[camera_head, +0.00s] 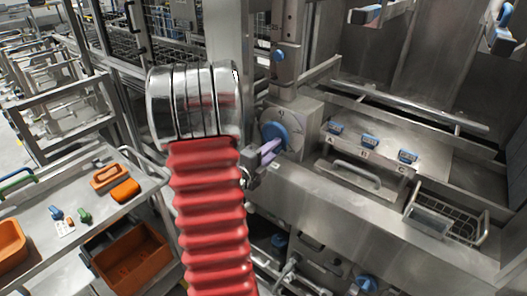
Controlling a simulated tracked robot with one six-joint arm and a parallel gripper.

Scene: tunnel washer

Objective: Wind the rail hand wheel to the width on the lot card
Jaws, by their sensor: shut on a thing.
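The blue round hand wheel (273,135) sits on the front of a grey metal housing (294,116) near the middle of the view. A dial face with marks shows behind it, too small to read. My gripper (267,153) is at the wheel's lower left, with its pale purple fingers shut on the wheel. My red ribbed arm hides part of the area to the left of the wheel. I cannot make out a lot card or its width for certain.
A steel bench (380,148) right of the wheel carries blue-handled parts by letters A, B and C. A wire basket (448,216) hangs at its right. A cart (32,218) at left holds orange trays and small blue and green items. Metal rails surround the wheel.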

